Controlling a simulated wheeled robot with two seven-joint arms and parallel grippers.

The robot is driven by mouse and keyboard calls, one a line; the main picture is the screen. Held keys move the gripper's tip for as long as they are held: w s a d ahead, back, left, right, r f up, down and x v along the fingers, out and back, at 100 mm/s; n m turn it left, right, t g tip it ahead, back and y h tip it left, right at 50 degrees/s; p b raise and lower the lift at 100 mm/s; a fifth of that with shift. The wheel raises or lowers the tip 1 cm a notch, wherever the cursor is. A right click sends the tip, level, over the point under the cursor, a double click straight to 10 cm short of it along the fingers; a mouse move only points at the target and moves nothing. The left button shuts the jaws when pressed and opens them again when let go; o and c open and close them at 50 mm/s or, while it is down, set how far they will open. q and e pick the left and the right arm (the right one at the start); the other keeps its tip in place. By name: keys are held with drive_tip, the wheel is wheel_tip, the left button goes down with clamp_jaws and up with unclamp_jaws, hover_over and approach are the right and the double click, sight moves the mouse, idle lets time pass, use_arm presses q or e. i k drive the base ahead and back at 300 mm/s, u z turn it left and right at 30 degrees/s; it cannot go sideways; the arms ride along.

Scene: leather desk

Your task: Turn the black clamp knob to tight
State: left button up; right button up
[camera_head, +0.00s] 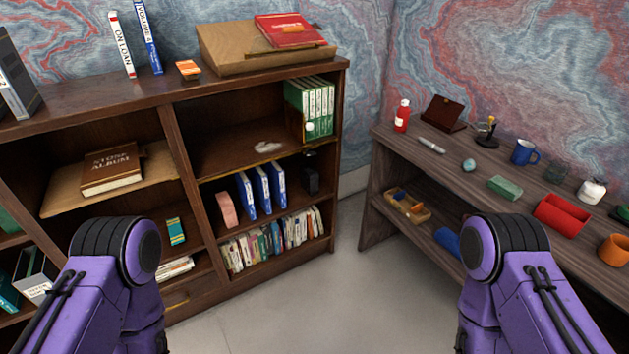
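I cannot make out the black clamp knob for certain. A small stand with a black base and a brass-coloured upper part (487,132) is on the desk (460,168) at the right; whether it carries a knob is too small to tell. A dark upright object (311,173) is in the bookcase's middle-right compartment, its details lost in shadow. Only purple upper parts of my two arms show, at the lower left and lower right. Neither gripper is in view.
A bookcase (340,68) with books fills the left and centre. The desk also holds a red bottle (401,116), blue mug (524,152), green block (505,188), red tray (562,215) and orange mug (613,250). The grey floor (320,285) between is clear.

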sight(309, 152)
drive_tip(key=u, duration=0.2)
drive_tip(key=k, duration=0.35)
drive_tip(key=z, duration=1.1)
drive_tip(key=i, duration=0.9)
drive_tip(key=z, duration=0.05)
